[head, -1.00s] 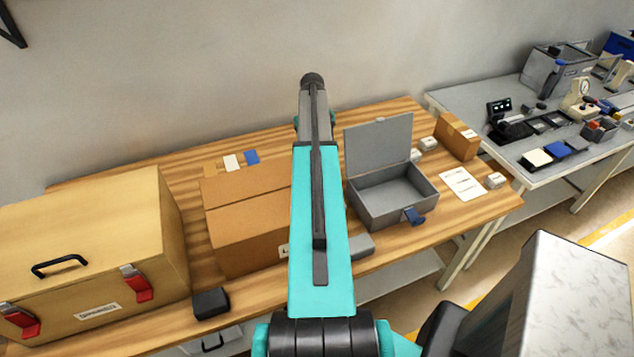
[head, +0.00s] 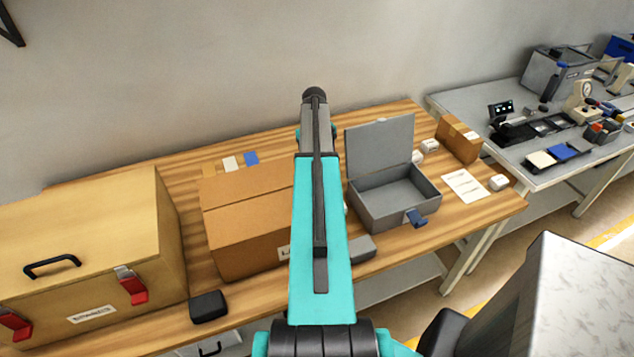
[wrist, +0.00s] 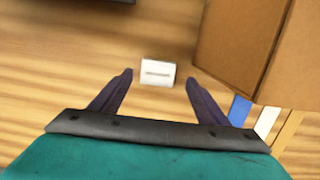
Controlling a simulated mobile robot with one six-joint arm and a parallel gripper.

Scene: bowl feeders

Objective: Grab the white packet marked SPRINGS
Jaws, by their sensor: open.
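A small white packet (wrist: 157,73) with a dark printed line lies on the wooden table in the wrist view. The print is too small to read. My gripper (wrist: 158,77) is open, with one dark finger on each side of the packet near its lower part and a gap on both sides. Nothing is held. In the head view my own arm hides the gripper and most of the table spot between the cardboard box and the grey case.
The cardboard box (wrist: 240,40) stands close right of the fingers in the wrist view. The open grey case (head: 395,205) stands right of my arm. A tan toolbox (head: 90,240) stands at the left.

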